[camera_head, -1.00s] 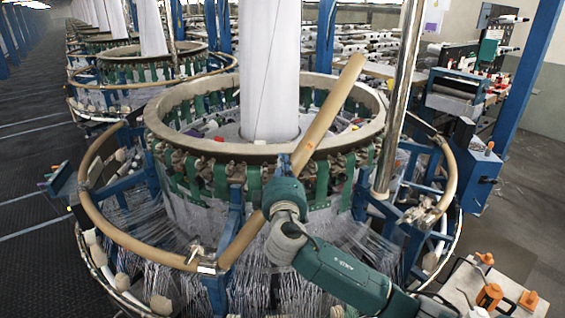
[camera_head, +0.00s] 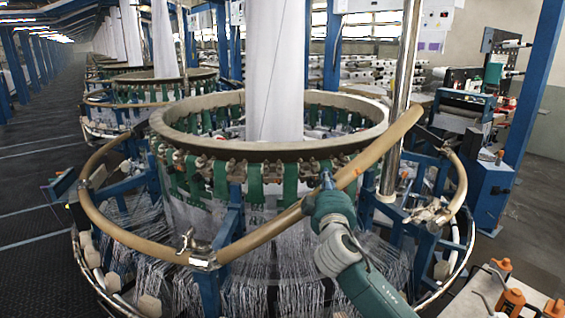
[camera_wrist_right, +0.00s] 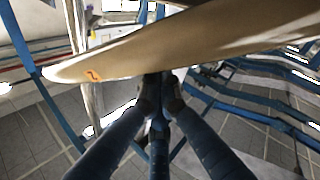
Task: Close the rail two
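Rail two (camera_head: 290,218) is a long tan curved bar. Its near-left end sits at a metal clamp (camera_head: 201,257), and its free end rises to the right, tilted, past the steel pole. The right-hand clamp (camera_head: 431,214) on the fixed rail is below and apart from that free end. My right gripper (camera_head: 327,186) is at the middle of the rail. My left gripper is out of view.
Fixed tan rails curve at left (camera_head: 92,205) and right (camera_head: 460,180) around the loom ring (camera_head: 270,150). The steel pole (camera_head: 401,100) stands behind the free end. The aisle (camera_head: 35,160) at left is clear.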

